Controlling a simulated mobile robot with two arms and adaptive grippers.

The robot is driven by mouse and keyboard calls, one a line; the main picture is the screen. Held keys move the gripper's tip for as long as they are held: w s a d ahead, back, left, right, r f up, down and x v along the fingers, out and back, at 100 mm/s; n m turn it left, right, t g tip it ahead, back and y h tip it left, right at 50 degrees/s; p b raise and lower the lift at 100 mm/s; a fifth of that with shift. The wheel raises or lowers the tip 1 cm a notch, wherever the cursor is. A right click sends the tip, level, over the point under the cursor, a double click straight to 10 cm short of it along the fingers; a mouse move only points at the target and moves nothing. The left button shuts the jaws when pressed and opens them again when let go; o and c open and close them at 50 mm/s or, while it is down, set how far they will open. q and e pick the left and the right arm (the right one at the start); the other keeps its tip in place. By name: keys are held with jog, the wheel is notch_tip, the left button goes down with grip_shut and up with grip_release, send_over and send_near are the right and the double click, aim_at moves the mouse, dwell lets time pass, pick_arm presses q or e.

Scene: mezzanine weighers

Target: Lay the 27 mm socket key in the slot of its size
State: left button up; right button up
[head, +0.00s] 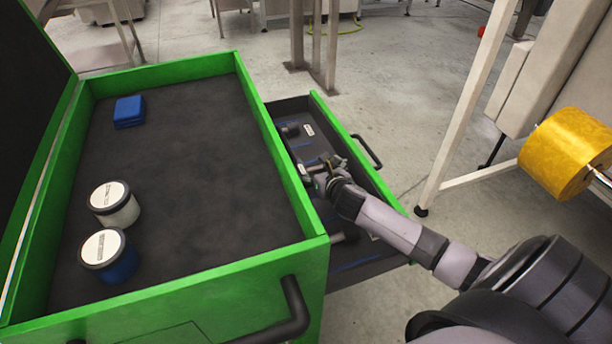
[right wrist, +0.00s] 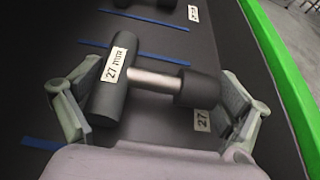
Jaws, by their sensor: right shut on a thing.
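My right gripper (head: 325,176) is down in the open drawer and shut on the 27 mm socket key. In the right wrist view the key shows a dark cross handle (right wrist: 106,92) with a "27 mm" label, a steel shank and a black socket end (right wrist: 197,88). One finger of the gripper (right wrist: 158,108) is at the handle side, the other at the socket side. A white size label "27" (right wrist: 202,120) on the drawer floor shows just below the socket end. The key is over the space between two blue strips; I cannot tell whether it touches the floor. My left gripper is not in view.
The drawer (head: 318,104) has a green rim and blue dividing strips (right wrist: 133,49). Another dark key (head: 290,130) lies towards its far end, by a white label (head: 309,130). The green-edged cabinet top (head: 200,170) holds a blue block (head: 129,111) and two lidded jars (head: 115,205).

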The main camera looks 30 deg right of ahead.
aim_at(306, 174)
jog(key=a, duration=0.1)
jog(key=w+a, duration=0.1)
jog(key=a, duration=0.1)
jog(key=shift+a+r, duration=0.1)
jog(key=shift+a, duration=0.05)
jog(key=shift+a+f, duration=0.1)
jog(key=shift+f, duration=0.65)
jog(key=o, duration=1)
jog(key=shift+s, duration=0.1)
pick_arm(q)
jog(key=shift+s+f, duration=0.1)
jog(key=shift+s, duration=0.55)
pick_arm(e)
jog(key=shift+r, duration=0.2)
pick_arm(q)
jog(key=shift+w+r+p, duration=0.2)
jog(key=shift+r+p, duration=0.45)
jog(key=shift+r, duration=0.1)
pick_arm(e)
jog(key=v, duration=1.2)
jog(key=shift+f, duration=0.1)
